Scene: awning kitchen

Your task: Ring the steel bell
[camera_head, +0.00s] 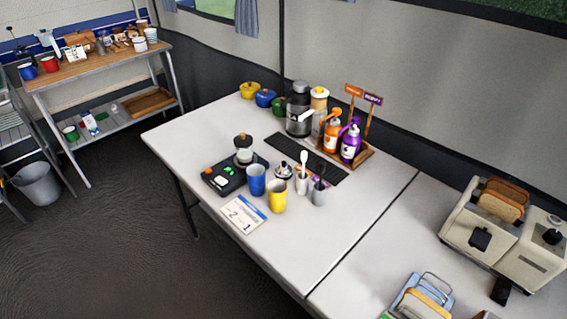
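The steel bell (284,171) is a small shiny dome on the white table (340,218), near the middle of the head view. It stands just right of the black scale-like device (226,180) and behind the yellow cup (277,199). The blue cup (256,180) is close on its left. A white-handled utensil in a light holder (302,183) stands close on its right. Neither of my grippers is in view.
Behind the bell lie a dark mat (300,155), a grey dispenser (299,112) and orange (333,135) and purple (350,145) pump bottles. A number card (242,214) lies at the front edge. A toaster (482,232) stands at right. The table's front middle is clear.

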